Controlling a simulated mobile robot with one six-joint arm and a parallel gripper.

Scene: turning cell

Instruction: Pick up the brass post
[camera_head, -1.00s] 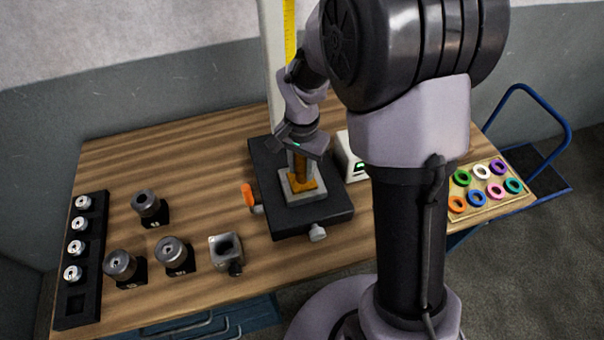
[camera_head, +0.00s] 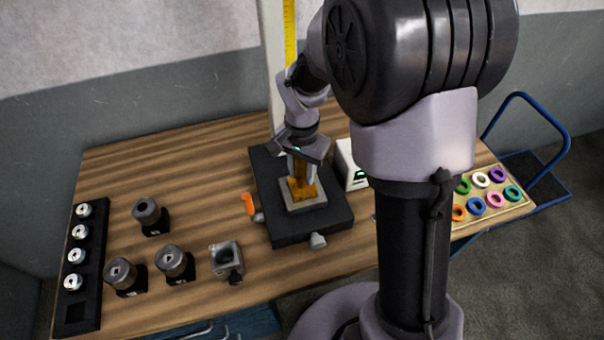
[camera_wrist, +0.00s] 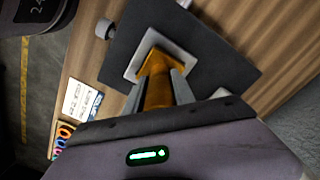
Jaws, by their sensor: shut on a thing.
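The brass post (camera_head: 303,180) stands upright on a light square plate (camera_head: 311,205) on the black base (camera_head: 332,225) of a stand. It has a wider brass foot against the plate. My gripper (camera_head: 299,166) is above the plate with its fingers on either side of the post, shut on it. In the wrist view the brass post (camera_wrist: 158,88) lies between the two grey fingers of my gripper (camera_wrist: 160,85), and its foot appears over the light plate (camera_wrist: 137,62). I cannot tell whether the foot touches the plate.
A tall column with a yellow scale (camera_head: 290,35) rises behind the base. An orange-handled part (camera_head: 249,205) and a knob (camera_head: 318,241) stick out from the base. Several dark cylinders on blocks (camera_head: 175,262) stand at left. A tray of coloured rings (camera_head: 520,204) lies at right.

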